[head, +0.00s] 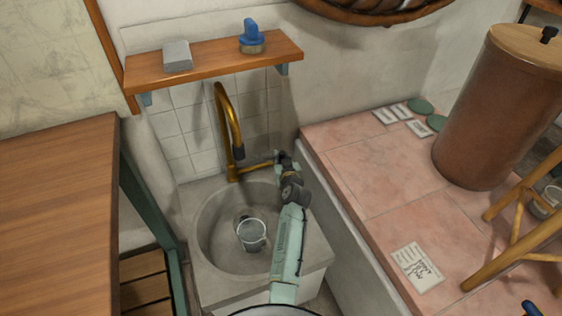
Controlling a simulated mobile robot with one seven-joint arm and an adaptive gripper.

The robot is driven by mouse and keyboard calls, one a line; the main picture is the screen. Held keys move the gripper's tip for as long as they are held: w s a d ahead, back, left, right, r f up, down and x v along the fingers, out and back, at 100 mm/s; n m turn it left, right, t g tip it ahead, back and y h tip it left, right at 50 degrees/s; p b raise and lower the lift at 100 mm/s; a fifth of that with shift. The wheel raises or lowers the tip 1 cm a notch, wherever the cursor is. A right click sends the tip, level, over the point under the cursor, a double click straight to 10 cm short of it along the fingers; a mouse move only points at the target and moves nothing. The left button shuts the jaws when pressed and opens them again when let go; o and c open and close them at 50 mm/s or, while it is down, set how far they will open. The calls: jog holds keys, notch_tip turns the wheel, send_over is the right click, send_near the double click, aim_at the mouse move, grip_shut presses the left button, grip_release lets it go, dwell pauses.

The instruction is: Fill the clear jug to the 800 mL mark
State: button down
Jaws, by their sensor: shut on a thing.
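The clear jug (251,236) stands in the round stone sink basin (215,262), toward its front. Its fill level and marks are too small to read. The brass tap (231,130) rises at the back of the sink, its dark-tipped spout bending down above the basin. A brass lever (258,165) runs right from the tap's base. My gripper (277,160) is at the lever's right end, shut on it; the fingers are small and partly hidden. I cannot tell whether water is running.
A wooden shelf (215,57) above holds a grey block (177,56) and a blue-handled brush (251,38). A wooden counter (60,215) is at left. A pink tiled ledge (365,175) at right bears a large brown container (495,115), a stool and a paper note (417,267).

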jog(key=c, duration=1.4)
grip_release()
jog(key=shift+c, duration=0.2)
jog(key=v, duration=1.2)
jog(key=shift+f, duration=0.1)
